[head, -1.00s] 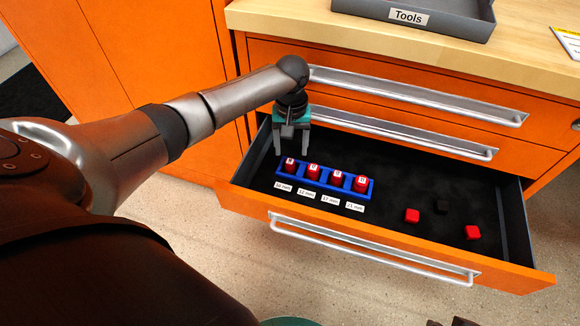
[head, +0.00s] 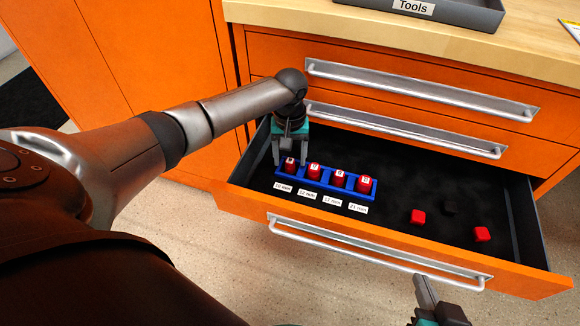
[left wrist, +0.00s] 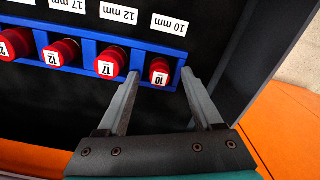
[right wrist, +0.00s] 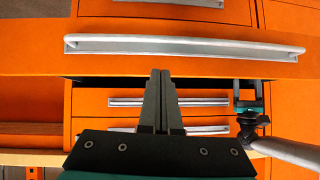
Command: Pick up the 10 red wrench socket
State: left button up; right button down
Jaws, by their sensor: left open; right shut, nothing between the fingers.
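The red 10 socket (head: 290,167) stands in the leftmost slot of the blue holder (head: 310,187) in the open drawer. In the left wrist view the socket (left wrist: 159,71) shows a white top marked 10, beside the "10 mm" label (left wrist: 167,25). My left gripper (head: 291,159) is open and points down at this socket. In the left wrist view its fingers (left wrist: 161,78) appear on either side of the socket; I cannot tell whether they touch it. My right gripper (head: 423,278) is shut and empty in front of the drawer; it also shows in the right wrist view (right wrist: 160,73).
Red sockets marked 17 (left wrist: 111,63) and 12 (left wrist: 60,53) fill neighbouring slots. The drawer's side wall (left wrist: 243,45) is close to the left gripper.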

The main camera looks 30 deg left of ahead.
pick_arm(q)
jog(key=shift+f, duration=0.35)
grip_shut()
dwell(0.5)
